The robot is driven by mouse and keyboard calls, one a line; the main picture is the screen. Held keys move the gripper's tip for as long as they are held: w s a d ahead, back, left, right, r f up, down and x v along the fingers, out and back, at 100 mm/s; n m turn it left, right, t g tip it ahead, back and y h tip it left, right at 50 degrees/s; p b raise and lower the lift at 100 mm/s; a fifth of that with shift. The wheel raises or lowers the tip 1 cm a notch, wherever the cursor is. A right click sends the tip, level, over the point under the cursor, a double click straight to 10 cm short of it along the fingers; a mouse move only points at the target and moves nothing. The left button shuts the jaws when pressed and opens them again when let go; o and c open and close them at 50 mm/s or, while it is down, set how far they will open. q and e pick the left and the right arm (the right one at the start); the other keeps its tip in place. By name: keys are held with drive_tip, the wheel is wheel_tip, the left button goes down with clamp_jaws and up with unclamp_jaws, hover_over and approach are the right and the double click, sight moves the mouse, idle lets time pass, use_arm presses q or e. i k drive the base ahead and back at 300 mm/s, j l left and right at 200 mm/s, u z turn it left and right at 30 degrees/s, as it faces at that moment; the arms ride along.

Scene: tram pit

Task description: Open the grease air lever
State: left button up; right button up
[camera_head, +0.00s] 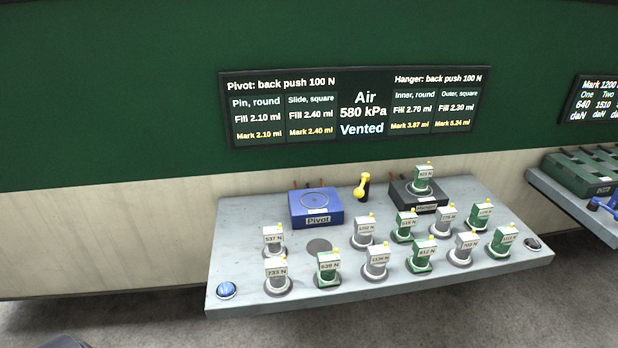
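The likely grease air lever is a yellow handle (362,185) on a small dark mount at the back of the grey bench (250,205). It stands between the blue Pivot box and a dark box. The handle looks tilted, with its rounded knob raised toward the upper right. Neither gripper can be made out in the head view, and nothing touches the lever.
The wall display (362,105) reads Air 580 kPa, Vented. The blue Pivot box (316,208) and dark box (419,203) flank the lever. Several grey and green labelled units (376,262) crowd the bench front. A blue button (226,290) sits at the left corner.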

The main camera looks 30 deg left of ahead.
sight(358, 192)
drive_tip(key=u, duration=0.7)
drive_tip(key=i+j+z, duration=0.15)
drive_tip(key=j, duration=0.2)
drive_tip(key=j+z, duration=0.15)
drive_tip(key=j, duration=0.2)
